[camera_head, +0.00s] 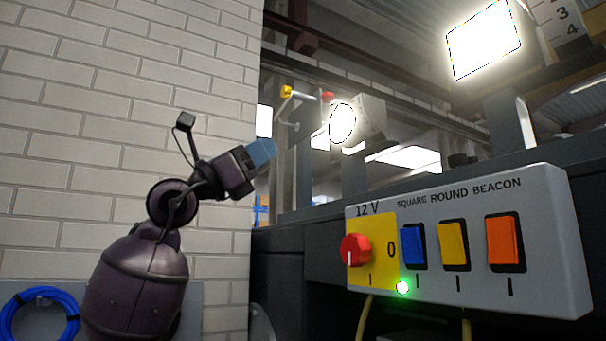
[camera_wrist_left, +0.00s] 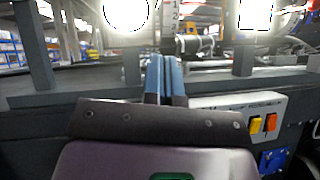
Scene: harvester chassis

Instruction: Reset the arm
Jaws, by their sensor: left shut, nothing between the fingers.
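My left arm comes up from the lower left in the head view. My left gripper (camera_head: 264,151) has blue fingers and points up and to the right, in front of the brick wall's edge. Its fingers are shut with nothing between them. In the left wrist view the two blue fingers (camera_wrist_left: 166,78) stand side by side in front of the dark chassis. The gripper appears apart from the switch box and the lamps. My right gripper is not in view.
A grey switch box (camera_head: 550,240) carries a red knob (camera_head: 355,250) and blue, yellow and orange switches; a green light glows. A round lamp (camera_head: 343,123) and a square lamp (camera_head: 484,38) are lit. A white brick wall (camera_head: 90,110) stands left, with a blue coil (camera_head: 40,296) low down.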

